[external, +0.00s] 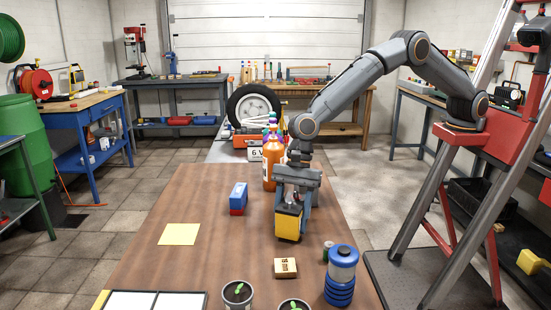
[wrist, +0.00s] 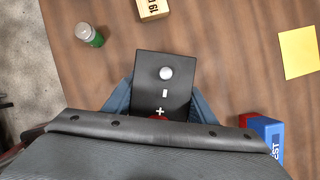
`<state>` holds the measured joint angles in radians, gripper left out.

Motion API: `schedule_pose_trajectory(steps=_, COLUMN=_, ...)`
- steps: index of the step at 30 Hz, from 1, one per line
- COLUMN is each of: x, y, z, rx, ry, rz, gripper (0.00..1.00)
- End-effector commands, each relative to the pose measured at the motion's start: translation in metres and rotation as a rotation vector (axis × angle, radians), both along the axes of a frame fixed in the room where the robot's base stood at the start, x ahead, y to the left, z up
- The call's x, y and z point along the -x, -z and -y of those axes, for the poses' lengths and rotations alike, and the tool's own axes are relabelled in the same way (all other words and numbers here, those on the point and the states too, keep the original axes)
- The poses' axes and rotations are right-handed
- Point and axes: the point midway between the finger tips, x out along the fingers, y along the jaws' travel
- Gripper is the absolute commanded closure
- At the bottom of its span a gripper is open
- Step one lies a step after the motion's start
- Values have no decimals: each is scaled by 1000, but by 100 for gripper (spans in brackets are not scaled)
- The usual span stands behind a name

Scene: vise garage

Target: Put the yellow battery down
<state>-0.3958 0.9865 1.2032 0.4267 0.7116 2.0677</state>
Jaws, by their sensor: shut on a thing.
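The yellow battery (external: 287,224) has a yellow body and a black top, and it is upright at the right half of the wooden table (external: 205,200). My gripper (external: 292,222) is shut on the battery from above, with a finger on either side. In the wrist view the battery's black top (wrist: 164,85) shows a silver terminal, a minus and a plus mark, between the blue-grey fingers. The red terminal is partly hidden by my gripper's body. I cannot tell whether the battery's bottom touches the table.
A yellow square (external: 179,234) lies flat at the left. A blue and red box (external: 238,198) stands left of the battery. A wooden block (external: 285,268), small green-topped jar (wrist: 90,36), blue canister (external: 341,275) and potted seedlings (external: 238,294) are nearer the front. An orange bottle (external: 271,165) stands behind.

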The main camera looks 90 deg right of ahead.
Motion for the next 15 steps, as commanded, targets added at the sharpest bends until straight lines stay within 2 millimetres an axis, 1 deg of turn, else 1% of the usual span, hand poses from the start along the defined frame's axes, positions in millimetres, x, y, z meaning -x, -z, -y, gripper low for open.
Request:
schedule_pose_trajectory(steps=3, x=-1, y=6, z=0, rx=-2, ry=0, rz=3, gripper=100)
schedule_pose_trajectory(steps=14, x=-1, y=10, z=0, rx=-2, ry=0, rz=4, gripper=100)
schedule_pose_trajectory(steps=15, x=0, y=13, z=0, rx=0, ry=0, rz=0, gripper=48)
